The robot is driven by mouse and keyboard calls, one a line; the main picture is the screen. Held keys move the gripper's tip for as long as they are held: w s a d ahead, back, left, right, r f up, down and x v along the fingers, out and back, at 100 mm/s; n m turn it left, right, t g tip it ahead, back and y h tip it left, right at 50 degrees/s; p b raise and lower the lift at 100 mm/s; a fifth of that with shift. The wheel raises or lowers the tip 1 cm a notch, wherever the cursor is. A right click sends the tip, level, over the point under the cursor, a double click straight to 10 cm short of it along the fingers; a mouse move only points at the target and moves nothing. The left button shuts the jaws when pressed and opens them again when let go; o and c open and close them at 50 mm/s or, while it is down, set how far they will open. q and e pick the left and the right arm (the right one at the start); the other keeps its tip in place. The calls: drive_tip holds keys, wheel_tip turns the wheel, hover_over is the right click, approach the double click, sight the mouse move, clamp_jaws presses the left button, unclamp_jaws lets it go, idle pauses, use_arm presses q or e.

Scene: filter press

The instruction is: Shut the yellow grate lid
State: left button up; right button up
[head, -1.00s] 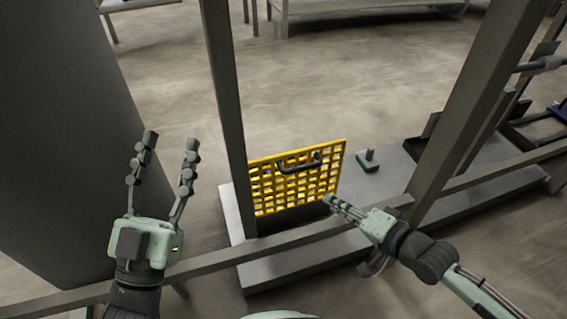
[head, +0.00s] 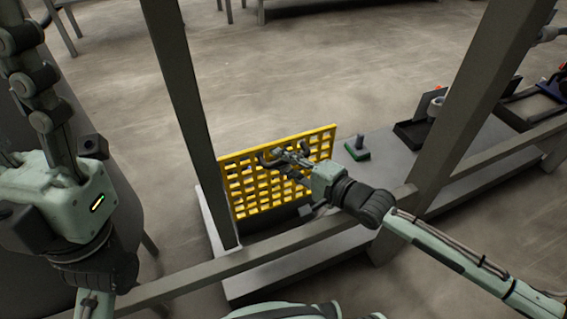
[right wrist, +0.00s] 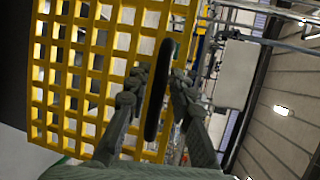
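The yellow grate lid (head: 248,190) stands steeply raised on the low grey platform behind the front rail. Its black bar handle (head: 266,160) is near the top edge. My right gripper (head: 284,156) is at the handle and partly hides it. In the right wrist view the handle (right wrist: 161,90) runs between the two parted fingers (right wrist: 160,82), with the lid's bars (right wrist: 50,106) at left. I cannot tell whether either finger touches the handle. My left gripper (head: 28,70) is raised at the far left, away from the lid, its fingers seen edge-on.
A grey post (head: 183,110) rises close to the lid's left side, and a slanted post (head: 470,105) stands to the right. A front rail (head: 290,239) crosses below my right arm. A small green-based block (head: 357,150) sits on the platform right of the lid.

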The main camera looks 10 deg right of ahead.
drive_tip(key=shift+w, duration=0.1)
clamp_jaws()
drive_tip(key=shift+w, duration=0.1)
idle(0.3)
